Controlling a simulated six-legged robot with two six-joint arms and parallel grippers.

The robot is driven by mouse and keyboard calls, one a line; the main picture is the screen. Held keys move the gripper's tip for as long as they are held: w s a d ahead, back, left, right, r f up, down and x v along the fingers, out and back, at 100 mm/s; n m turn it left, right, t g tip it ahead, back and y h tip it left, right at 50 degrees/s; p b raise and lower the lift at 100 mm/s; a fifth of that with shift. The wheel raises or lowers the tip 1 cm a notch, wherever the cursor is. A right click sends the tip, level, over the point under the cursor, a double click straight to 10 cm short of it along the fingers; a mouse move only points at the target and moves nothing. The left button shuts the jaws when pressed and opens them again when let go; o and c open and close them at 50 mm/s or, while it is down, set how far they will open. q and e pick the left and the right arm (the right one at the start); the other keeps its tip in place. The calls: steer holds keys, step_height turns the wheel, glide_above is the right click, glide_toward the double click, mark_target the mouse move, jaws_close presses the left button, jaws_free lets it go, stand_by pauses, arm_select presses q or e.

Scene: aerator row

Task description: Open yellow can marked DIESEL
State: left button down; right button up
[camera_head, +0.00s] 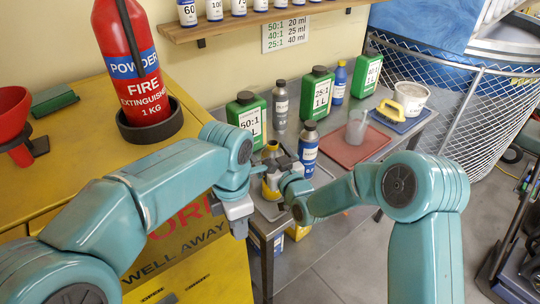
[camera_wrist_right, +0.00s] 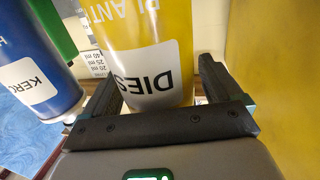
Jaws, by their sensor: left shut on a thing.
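The yellow DIESEL can (camera_head: 270,186) stands on the grey bench, partly hidden behind both grippers in the head view. In the right wrist view the can (camera_wrist_right: 145,45) fills the upper middle, its white label upside down. My left gripper (camera_head: 258,171) is shut on the can from its left side. My right gripper (camera_head: 284,163) is close to the can's upper part. In the right wrist view its fingers (camera_wrist_right: 163,95) stand apart on either side of the can. The can's cap is hidden there, and contact with the fingers is unclear.
A blue KERO-marked bottle (camera_wrist_right: 35,75) stands close beside the can. Green cans (camera_head: 247,116), a grey bottle (camera_head: 280,103) and a red tray (camera_head: 352,146) crowd the bench. A fire extinguisher (camera_head: 132,75) stands on the yellow cabinet at left.

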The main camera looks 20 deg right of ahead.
arm_select(q)
steer(key=shift+s+a+r, duration=0.1)
steer(key=shift+s, duration=0.05)
arm_select(e)
steer(key=shift+s+r, duration=0.1)
steer(key=shift+s, duration=0.05)
arm_select(q)
steer(key=shift+r+p, duration=0.25)
steer(key=shift+p, duration=0.05)
arm_select(e)
steer(key=shift+r, duration=0.15)
arm_select(q)
step_height(320, 180, down, 4)
steer(key=b, duration=0.3)
steer(key=shift+r, duration=0.2)
steer(key=shift+s, duration=0.1)
arm_select(e)
steer(key=s+d, duration=0.1)
steer(key=s, duration=1.1)
steer(key=shift+d, duration=0.4)
arm_select(q)
steer(key=shift+s, duration=0.15)
arm_select(e)
steer(key=shift+s, duration=0.2)
